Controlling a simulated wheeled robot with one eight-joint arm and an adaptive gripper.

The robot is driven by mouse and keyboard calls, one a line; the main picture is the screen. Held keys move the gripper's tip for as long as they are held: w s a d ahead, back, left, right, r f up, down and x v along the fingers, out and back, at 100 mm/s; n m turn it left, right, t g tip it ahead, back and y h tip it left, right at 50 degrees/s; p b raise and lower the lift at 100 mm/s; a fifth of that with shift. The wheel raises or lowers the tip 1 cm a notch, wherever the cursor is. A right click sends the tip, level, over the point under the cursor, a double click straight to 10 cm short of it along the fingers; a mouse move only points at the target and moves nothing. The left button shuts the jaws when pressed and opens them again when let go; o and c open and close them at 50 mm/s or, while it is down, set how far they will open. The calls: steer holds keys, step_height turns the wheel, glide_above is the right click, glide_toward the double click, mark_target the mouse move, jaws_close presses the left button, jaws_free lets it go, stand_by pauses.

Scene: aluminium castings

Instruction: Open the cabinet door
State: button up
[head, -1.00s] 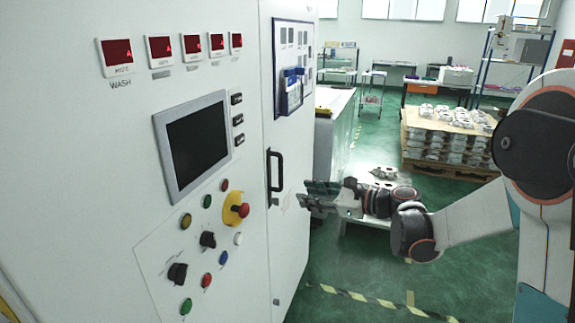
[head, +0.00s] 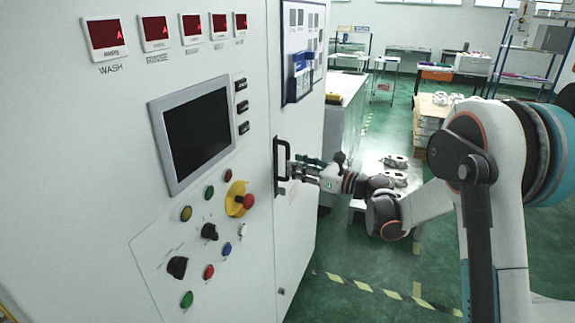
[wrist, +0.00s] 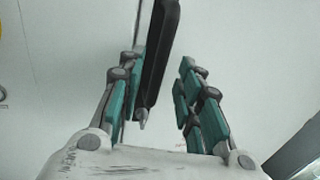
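The white cabinet door (head: 296,222) is shut, its left edge a vertical seam beside the control panel. Its black bar handle (head: 277,166) is upright near that seam. My gripper (head: 294,168) is at the handle, reaching in from the right. In the wrist view, the handle (wrist: 160,50) stands between the two green-padded fingers of my gripper (wrist: 158,98), nearer the left finger. The fingers are apart, with a clear gap on the handle's right side. Whether the left finger touches the handle I cannot tell.
The control panel with a dark screen (head: 193,137) and a yellow-ringed red button (head: 240,199) is left of the door. A blue holder (head: 302,75) hangs above the handle. A bench with castings (head: 395,162) stands behind my arm. Green floor is free at front right.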

steer(key=shift+x, duration=2.2)
jaws_close()
